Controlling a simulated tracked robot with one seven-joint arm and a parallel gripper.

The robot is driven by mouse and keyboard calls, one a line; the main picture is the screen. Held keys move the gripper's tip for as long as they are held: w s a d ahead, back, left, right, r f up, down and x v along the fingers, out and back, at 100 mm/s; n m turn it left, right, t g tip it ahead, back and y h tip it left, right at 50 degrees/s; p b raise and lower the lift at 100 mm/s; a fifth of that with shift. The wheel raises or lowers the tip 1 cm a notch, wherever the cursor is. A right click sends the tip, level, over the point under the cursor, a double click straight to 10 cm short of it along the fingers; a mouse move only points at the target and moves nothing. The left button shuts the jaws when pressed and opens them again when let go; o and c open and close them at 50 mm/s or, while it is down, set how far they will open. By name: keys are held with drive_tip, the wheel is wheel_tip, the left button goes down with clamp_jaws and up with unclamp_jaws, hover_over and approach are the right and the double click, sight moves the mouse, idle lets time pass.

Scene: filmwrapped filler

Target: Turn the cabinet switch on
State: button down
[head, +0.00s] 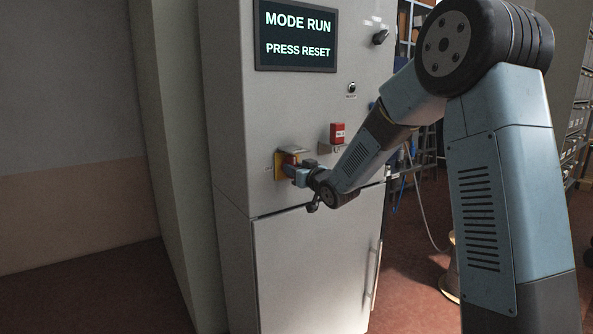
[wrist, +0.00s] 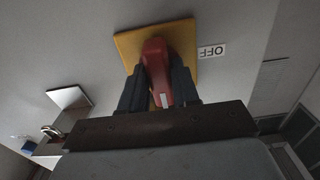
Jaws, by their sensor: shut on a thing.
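The cabinet switch has a red handle on a yellow plate on the front of the grey cabinet (head: 310,250). In the wrist view, the red handle (wrist: 155,62) stands out from the yellow plate (wrist: 180,37), with a white label reading "OFF" (wrist: 212,51) beside the plate. My gripper (wrist: 158,88) is shut on the red handle, one dark finger on each side. In the head view, my gripper (head: 296,170) is at the switch and hides most of it; an edge of the yellow plate (head: 280,167) shows. The handle's exact position is partly hidden.
The cabinet screen (head: 297,36) reads "MODE RUN" and "PRESS RESET". A black knob (head: 380,37), a small key-like switch (head: 352,89) and a red box (head: 337,132) are on the cabinet front. A ladder (head: 428,150) and shelves stand behind at right.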

drive_tip(key=shift+w+d, duration=0.1)
idle(0.3)
drive_tip(key=c, duration=0.9)
unclamp_jaws()
drive_tip(key=v, duration=1.3)
drive_tip(key=shift+s+d+f, duration=0.1)
drive_tip(key=shift+s+d, duration=0.15)
drive_tip(key=shift+s, duration=0.05)
